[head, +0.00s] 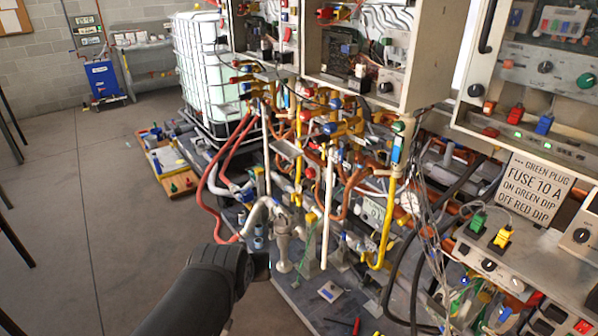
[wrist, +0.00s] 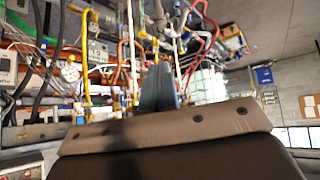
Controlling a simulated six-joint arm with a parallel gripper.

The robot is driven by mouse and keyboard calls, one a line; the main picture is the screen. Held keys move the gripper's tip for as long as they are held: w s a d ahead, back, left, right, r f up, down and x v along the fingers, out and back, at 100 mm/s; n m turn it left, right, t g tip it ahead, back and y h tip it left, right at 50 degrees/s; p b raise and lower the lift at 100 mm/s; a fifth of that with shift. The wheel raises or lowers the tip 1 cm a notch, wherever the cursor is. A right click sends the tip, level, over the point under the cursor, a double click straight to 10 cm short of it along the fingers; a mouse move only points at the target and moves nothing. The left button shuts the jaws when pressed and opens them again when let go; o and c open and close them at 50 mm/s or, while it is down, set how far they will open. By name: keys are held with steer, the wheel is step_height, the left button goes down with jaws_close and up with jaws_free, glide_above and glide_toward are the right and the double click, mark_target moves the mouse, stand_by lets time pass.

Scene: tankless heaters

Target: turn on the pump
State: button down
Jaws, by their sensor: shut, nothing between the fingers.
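My arm reaches in from the bottom of the head view, and my gripper (head: 262,266) is at its end, low in front of the pipework. In the wrist view the fingers of my gripper (wrist: 160,88) are together with nothing between them. I cannot tell for certain which part is the pump. A pale metal cylindrical fitting (head: 283,246) stands on the base just right of my gripper, apart from it as far as I can see. A sign (head: 535,188) at the right reads green plug, fuse 10 A, on green dip, off red dip. A green plug (head: 478,222) sits in the panel below it.
Dense red, orange and yellow pipes (head: 335,125) fill the middle. Open control boxes (head: 365,55) hang above. A yellow plug (head: 503,236) sits beside the green one. A white caged tank (head: 200,70) stands behind. Loose black cables hang at right; the floor (head: 110,230) at left is clear.

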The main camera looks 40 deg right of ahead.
mark_target(463, 252)
steer(key=w+d+f+n+h, duration=0.1)
steer(key=d+f+n+h, duration=0.15)
steer(key=d, duration=1.15)
steer(key=w+d+f+n+h, duration=0.15)
steer(key=d+h, duration=0.25)
steer(key=d, duration=1.1)
steer(key=s+d+f+n+g+h, duration=0.1)
steer(key=s+d+f+g+h, duration=0.1)
steer(key=s+d+f, duration=0.6)
steer(key=s+d+f+n+g+h, duration=0.1)
steer(key=s+d+f+g+h, duration=0.2)
steer(key=s+d+f, duration=0.5)
steer(key=s+d+g, duration=0.1)
steer(key=s, duration=0.4)
steer(key=shift+d+f+g, duration=0.15)
steer(key=shift+g, duration=0.15)
steer(key=d, duration=0.4)
steer(key=d+f, duration=0.1)
steer(key=d, duration=0.9)
steer(key=shift+f, duration=0.3)
